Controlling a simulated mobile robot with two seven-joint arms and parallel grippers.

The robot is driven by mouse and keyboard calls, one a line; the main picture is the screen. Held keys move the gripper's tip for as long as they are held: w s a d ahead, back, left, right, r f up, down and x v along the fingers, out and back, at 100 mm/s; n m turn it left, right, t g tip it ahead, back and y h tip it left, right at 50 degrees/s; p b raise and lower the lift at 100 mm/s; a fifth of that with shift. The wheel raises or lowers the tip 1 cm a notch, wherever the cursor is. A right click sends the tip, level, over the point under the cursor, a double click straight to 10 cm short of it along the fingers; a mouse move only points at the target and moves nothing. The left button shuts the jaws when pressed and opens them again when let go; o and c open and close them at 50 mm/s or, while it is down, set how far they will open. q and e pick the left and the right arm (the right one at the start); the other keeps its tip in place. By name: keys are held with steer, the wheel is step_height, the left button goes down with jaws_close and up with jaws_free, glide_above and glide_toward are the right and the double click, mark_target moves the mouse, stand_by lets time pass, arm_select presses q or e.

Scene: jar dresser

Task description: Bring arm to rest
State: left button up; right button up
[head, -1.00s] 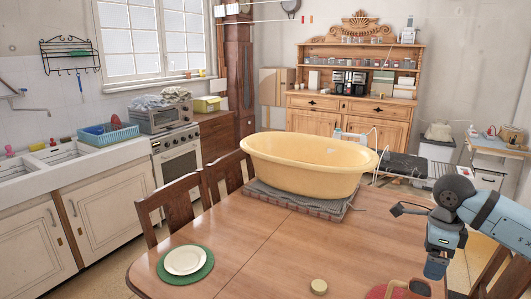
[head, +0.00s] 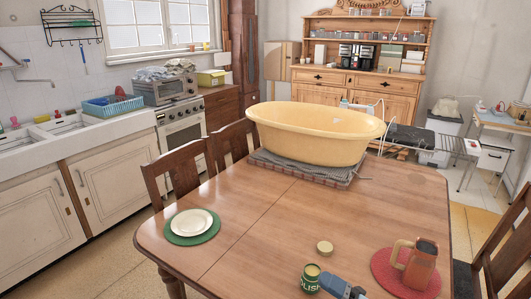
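A green can (head: 311,279) marked with polish lettering stands open at the bottom edge of the head view. A blue-grey and dark part of a gripper of mine (head: 338,286) meets its lower right side. A round beige lid (head: 324,248) lies loose on the wooden table (head: 260,220), just beyond the can. My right arm and its gripper are not in view.
A brown mug (head: 421,266) stands on a red mat (head: 383,265) at the right. A yellow tub (head: 315,140) sits on a folded grey cloth at the table's far side. A white plate (head: 191,222) lies on a green mat. Chairs stand around the table.

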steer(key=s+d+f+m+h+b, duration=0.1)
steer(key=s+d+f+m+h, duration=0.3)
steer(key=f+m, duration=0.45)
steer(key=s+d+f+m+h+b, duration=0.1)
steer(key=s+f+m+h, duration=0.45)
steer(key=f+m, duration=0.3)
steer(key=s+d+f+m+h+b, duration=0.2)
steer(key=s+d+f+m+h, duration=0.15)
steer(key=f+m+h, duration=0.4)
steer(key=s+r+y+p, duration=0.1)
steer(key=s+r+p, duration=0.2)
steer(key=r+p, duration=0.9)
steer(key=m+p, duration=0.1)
steer(key=p, duration=0.6)
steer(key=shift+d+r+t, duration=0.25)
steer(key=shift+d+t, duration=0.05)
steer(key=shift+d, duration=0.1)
